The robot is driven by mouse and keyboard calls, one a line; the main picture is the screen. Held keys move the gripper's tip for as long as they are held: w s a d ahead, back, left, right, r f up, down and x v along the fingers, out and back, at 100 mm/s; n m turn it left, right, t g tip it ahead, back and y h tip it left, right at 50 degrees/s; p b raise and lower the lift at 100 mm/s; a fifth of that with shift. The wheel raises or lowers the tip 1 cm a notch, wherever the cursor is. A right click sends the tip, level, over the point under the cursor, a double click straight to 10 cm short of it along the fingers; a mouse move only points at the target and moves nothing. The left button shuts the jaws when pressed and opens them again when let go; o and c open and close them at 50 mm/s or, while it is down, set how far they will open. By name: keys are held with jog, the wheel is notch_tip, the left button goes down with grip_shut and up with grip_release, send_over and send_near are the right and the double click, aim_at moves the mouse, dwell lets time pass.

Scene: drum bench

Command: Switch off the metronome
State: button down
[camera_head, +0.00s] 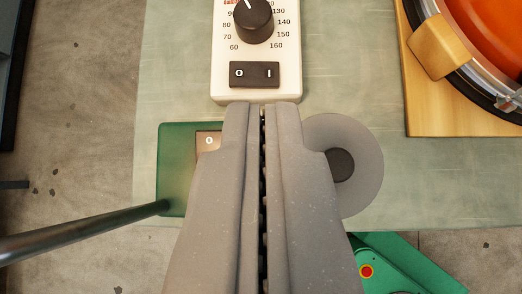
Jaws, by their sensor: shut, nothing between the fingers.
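The metronome (225,88) is a cream box at the top middle of the view, partly cut off by the top edge. It has a black dial (254,22) with numbers from 60 to 160. Below the dial is a black rocker switch (254,74) marked O on the left and I on the right. Which side is pressed, I cannot tell. My gripper (262,104) is shut and empty. Its fingertips show just below the metronome's near edge, in line with the switch. Whether they touch the box, I cannot tell.
A green box (176,150) with another switch (208,142) marked O is partly hidden left of my gripper. A grey disc (358,135) with a dark hub lies right. A drum (500,35) on a wooden base (440,115) is upper right. A dark rod (90,232) crosses lower left.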

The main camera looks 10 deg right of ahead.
jog(key=shift+r+p, duration=0.1)
jog(key=shift+p, duration=0.3)
jog(key=p, duration=0.3)
jog(key=w+p, duration=0.1)
jog(key=p, duration=0.2)
jog(key=shift+a+r, duration=0.2)
jog(key=shift+a, duration=0.2)
jog(key=shift+f+p, duration=0.2)
jog(key=shift+p, duration=0.35)
jog(key=shift+f, duration=0.15)
send_over(240, 63)
jog(key=s+a, duration=0.1)
jog(key=s, duration=0.1)
notch_tip(240, 63, down, 7)
jog(key=shift+s+a+f+b, duration=0.1)
jog(key=shift+a+b, duration=0.05)
jog(key=shift+b, duration=0.15)
jog(key=shift+a+f, duration=0.25)
jog(key=shift+f, duration=1.5)
jog(key=shift+f+b, duration=0.1)
jog(key=shift+b, duration=0.2)
